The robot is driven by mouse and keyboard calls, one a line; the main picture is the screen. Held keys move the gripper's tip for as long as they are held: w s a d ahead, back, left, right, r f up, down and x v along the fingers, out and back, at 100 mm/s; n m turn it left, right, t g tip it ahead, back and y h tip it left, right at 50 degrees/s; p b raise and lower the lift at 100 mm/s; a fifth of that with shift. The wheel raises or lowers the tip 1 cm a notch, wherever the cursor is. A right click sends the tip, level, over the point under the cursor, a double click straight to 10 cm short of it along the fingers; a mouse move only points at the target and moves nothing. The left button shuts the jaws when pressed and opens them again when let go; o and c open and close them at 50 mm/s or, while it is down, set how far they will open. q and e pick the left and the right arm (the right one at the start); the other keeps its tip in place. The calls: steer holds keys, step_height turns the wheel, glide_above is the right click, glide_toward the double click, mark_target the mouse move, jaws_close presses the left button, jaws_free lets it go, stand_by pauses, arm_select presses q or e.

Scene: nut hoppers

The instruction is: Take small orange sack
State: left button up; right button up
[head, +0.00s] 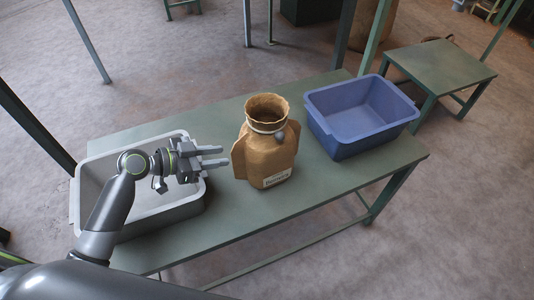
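A small orange-brown sack (267,155) stands upright on the green table, with an open rolled top, a tied neck and a white label low on its front. My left gripper (222,157) is to the left of the sack, its two fingers pointing right toward it. The fingers are parted with a gap between them and hold nothing. The fingertips look close to the sack's left side; I cannot tell whether they touch it. My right gripper is not in view.
A light grey tub (88,190) stands at the table's left end, below my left forearm. An empty blue bin (350,143) stands at the right end. The green table (300,210) is clear in front of the sack. A smaller green table (445,65) stands behind at right.

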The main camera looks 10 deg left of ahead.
arm_select(q)
steer(key=x, duration=0.4)
steer(key=shift+d+f+p, duration=0.2)
steer(key=shift+f+p, duration=0.1)
steer(key=shift+f, duration=0.15)
jaws_close()
